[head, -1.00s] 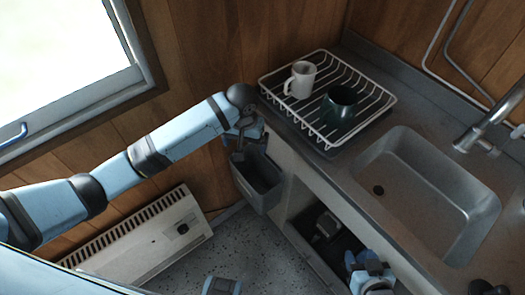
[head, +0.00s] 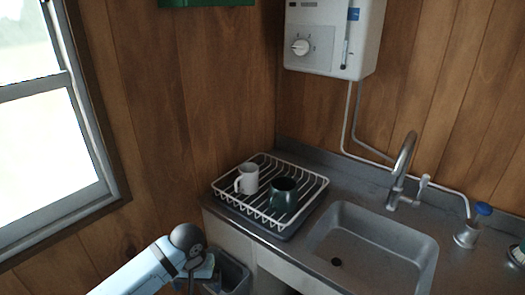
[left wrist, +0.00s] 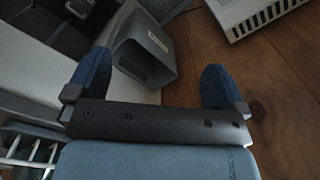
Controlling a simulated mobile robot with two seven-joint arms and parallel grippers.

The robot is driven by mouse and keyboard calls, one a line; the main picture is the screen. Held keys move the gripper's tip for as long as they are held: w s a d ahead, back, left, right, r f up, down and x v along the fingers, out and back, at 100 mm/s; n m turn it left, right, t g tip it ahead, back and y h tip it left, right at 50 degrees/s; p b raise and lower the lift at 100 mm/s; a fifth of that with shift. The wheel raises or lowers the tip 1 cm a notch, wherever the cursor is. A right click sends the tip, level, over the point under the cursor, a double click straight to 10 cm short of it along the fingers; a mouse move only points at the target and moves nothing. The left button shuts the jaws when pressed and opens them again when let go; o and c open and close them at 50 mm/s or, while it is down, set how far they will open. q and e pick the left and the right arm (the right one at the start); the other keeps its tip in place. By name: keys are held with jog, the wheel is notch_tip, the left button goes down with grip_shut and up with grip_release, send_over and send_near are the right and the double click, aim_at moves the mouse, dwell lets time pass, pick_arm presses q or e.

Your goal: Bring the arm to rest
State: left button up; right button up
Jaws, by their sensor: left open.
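My left arm comes in at the bottom left of the head view, and its left gripper (head: 203,272) hangs at the lower edge, by the corner of the counter. In the left wrist view the two blue fingers of the gripper (left wrist: 157,62) stand wide apart with nothing between them. A grey bin (head: 235,274) is just beside and below the gripper. The bin (left wrist: 147,52) also shows beyond the fingers in the wrist view. My right gripper is not in view.
A white wire rack (head: 308,196) on the counter (head: 285,250) holds a white mug (head: 248,178) and a dark green mug (head: 283,195). The sink (head: 375,245) and tap (head: 402,165) are to the right. A water heater (head: 325,38) hangs above. A window (head: 45,140) is at left.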

pick_arm(q)
jog(key=s+d+f+m+t+h+p, duration=0.1)
jog(key=s+d+f+t+h+p, duration=0.1)
jog(key=s+p, duration=0.15)
jog(key=s+d+f+t+h+p, duration=0.1)
jog(key=s+d+t+h+p, duration=0.15)
jog(key=s, duration=0.25)
jog(key=s+a+r+m+t+p, duration=0.1)
jog(key=s+a+t+p, duration=0.1)
jog(key=s, duration=0.5)
jog(key=s+a+r+t+y+p, duration=0.1)
jog(key=s+a+r+t+p, duration=0.1)
jog(key=s+a+t+p, duration=0.1)
jog(key=s+a+t, duration=0.1)
jog(key=s+a, duration=0.1)
jog(key=s, duration=0.1)
jog(key=shift+s+a+m, duration=0.35)
jog(key=shift+m, duration=0.05)
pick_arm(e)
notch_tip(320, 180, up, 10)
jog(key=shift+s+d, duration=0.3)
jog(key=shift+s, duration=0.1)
pick_arm(q)
jog(key=shift+t, duration=0.25)
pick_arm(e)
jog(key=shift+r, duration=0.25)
